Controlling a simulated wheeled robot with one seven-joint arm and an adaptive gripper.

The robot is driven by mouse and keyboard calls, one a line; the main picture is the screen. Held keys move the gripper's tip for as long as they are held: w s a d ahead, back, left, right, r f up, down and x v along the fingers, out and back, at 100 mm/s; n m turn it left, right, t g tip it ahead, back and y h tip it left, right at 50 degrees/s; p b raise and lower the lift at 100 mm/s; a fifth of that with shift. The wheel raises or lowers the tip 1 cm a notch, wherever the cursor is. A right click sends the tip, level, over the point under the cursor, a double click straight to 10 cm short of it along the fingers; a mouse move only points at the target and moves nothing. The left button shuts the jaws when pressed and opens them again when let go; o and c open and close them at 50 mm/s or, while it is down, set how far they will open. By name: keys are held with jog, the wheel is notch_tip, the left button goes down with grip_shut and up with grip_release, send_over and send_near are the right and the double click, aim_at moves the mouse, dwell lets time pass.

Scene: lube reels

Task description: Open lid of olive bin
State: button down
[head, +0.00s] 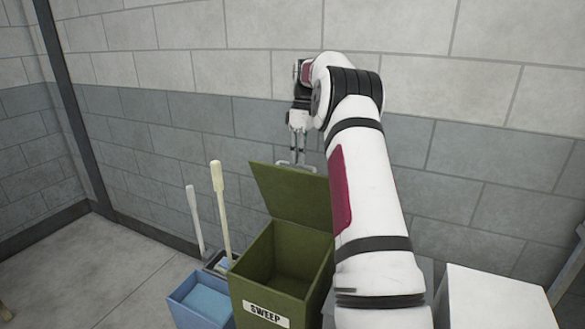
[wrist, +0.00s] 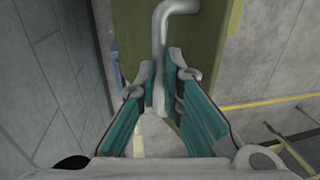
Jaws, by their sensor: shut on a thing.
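The olive bin (head: 247,273) stands in the head view with a label reading SWEEP on its front. Its lid (head: 288,194) is raised and leans back toward the wall, and the bin's empty-looking inside shows. My gripper (head: 297,160) is at the lid's top edge, shut on the pale lid handle (head: 283,163). In the wrist view my gripper (wrist: 160,90) has the grey bar of the handle (wrist: 159,45) between its two fingers. The olive lid (wrist: 205,45) shows behind the handle there. My arm hides the bin's right side in the head view.
A blue bin (head: 188,299) with light blue contents stands left of the olive bin. Two pale long handles (head: 217,200) rise behind it. A white box (head: 495,297) stands at the right. The block wall (head: 180,115) is close behind the lid.

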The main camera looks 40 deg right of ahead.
jog(key=shift+w+d+f+b, duration=0.1)
jog(key=shift+d+f+b, duration=0.2)
jog(key=shift+d+f, duration=0.75)
jog(key=c, duration=1.9)
grip_release()
jog(key=shift+o, duration=1.2)
jog(key=shift+w+d+f, duration=0.2)
jog(key=shift+a+r, duration=0.25)
jog(key=shift+r, duration=0.15)
jog(key=shift+a, duration=0.15)
